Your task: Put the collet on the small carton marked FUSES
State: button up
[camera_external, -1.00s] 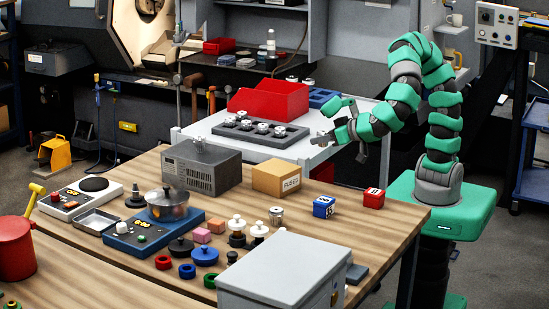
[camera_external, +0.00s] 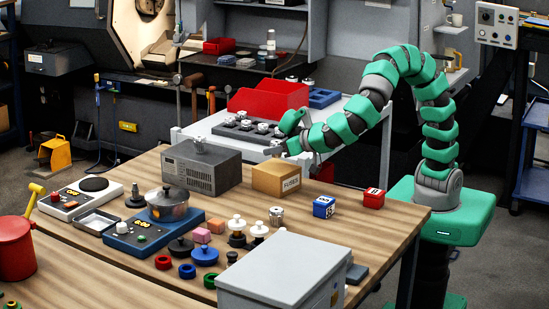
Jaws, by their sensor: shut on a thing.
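My gripper (camera_external: 279,143) is above and just behind the small tan carton marked FUSES (camera_external: 274,182), near the front edge of the white cart. It is shut on a small silvery collet (camera_external: 271,150), which is mostly hidden by the fingers and small in the picture. The collet is apart from the carton. The carton stands upright on the wooden table, with its label facing front and its top bare.
A grey box unit (camera_external: 202,167) stands left of the carton. A grey rack (camera_external: 246,138) and red bin (camera_external: 268,98) sit on the cart behind.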

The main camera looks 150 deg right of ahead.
notch_tip(320, 180, down, 3)
jog(key=shift+f+b, duration=0.1)
jog(key=shift+b, duration=0.65)
jog(key=o, duration=1.1)
jog(key=shift+c, duration=0.2)
jog(key=p+v, duration=0.3)
jog(key=v, duration=0.9)
